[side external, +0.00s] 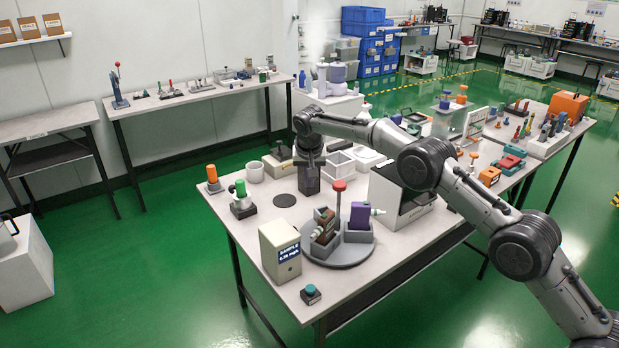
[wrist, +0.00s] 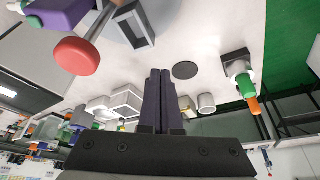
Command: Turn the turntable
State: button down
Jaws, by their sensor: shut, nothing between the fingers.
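The turntable (side external: 350,258) is a round grey disc near the front of the table, with grey holders on it. A red knob (side external: 339,186) tops a post rising from the turntable. The red knob also shows large at upper left in the wrist view (wrist: 77,56). My gripper (side external: 310,186) is above the table, behind and left of the knob and apart from it. Its dark fingers (wrist: 160,72) are together and empty. Part of the turntable is cut off in the wrist view.
A beige box with a label (side external: 281,250) stands left of the turntable, and a grey-white machine (side external: 408,205) stands close on its right. A small teal button (side external: 311,289) lies in front. A green-topped tester (side external: 241,200) and a dark disc (side external: 285,200) are at left.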

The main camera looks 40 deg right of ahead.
jog(key=shift+s+r+n+y, duration=0.6)
jog(key=shift+s+r+n, duration=0.9)
jog(key=shift+r, duration=2.1)
jog(key=s+f+n+y, duration=0.1)
jog(key=s+n+y, duration=0.2)
jog(key=s+n, duration=1.05)
jog(key=m, duration=0.5)
send_near(329, 263)
jog(key=s+d+r, duration=0.2)
jog(key=s+r, duration=0.1)
jog(key=s, duration=0.2)
jog(key=shift+t, duration=0.3)
jog(key=x, duration=1)
jog(key=shift+s+a+f, duration=0.1)
jog(key=shift+a+f, duration=0.05)
jog(key=shift+f, duration=0.05)
jog(key=w, duration=0.1)
jog(key=w+a, duration=0.1)
jog(key=shift+w+r, duration=0.2)
jog(key=shift+w, duration=0.2)
jog(key=shift+w+a, duration=0.15)
jog(key=shift+w, duration=0.25)
